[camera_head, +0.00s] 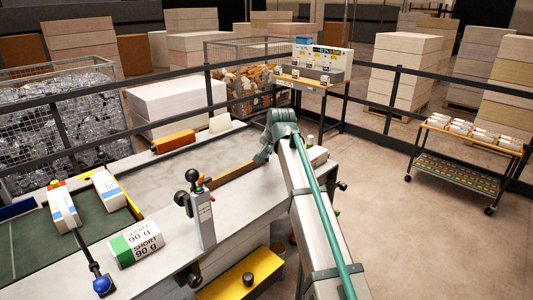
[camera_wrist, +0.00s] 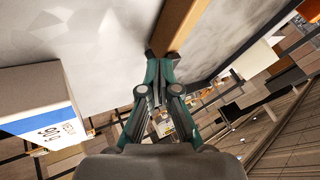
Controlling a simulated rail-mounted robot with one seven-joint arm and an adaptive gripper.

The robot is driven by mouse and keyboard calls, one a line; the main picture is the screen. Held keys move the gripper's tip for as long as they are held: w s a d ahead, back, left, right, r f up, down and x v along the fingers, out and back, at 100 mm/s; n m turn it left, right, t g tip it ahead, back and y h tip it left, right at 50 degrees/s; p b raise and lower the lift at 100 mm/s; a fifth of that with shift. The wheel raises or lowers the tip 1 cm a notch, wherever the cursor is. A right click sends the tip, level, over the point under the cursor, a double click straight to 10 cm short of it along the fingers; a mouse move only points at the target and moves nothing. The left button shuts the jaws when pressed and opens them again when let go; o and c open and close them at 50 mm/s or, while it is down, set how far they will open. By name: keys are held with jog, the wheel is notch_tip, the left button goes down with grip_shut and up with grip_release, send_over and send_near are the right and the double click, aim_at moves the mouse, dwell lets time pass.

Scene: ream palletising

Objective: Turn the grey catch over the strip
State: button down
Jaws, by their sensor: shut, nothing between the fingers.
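The brown strip (camera_head: 232,175) lies along the pale machine table, and the wrist view shows a brown bar (camera_wrist: 181,25) that looks like it. My gripper (camera_head: 261,156) is small and partly hidden by my arm in the head view, close to the strip's far end. In the wrist view my gripper (camera_wrist: 157,58) is shut and empty, its tips at or close to the bar's lower end. I cannot tell whether they touch. I cannot make out the grey catch for certain; it may be hidden behind my fingers or arm.
A grey upright post (camera_head: 203,218) with black knobs stands at the table's near edge. A green-and-white ream (camera_head: 136,243) lies left of it. Another ream (camera_wrist: 38,105) is left of my gripper. An orange roller-like block (camera_head: 173,141) sits at the table's back.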

jog(key=s+d+p, duration=0.1)
jog(key=s+d, duration=0.2)
jog(key=shift+s+d, duration=0.1)
jog(key=shift+d, duration=0.05)
jog(key=a+b+v, duration=0.1)
jog(key=b+v, duration=0.1)
jog(key=v, duration=0.7)
jog(key=shift+r+b, duration=0.4)
jog(key=shift+s, duration=0.1)
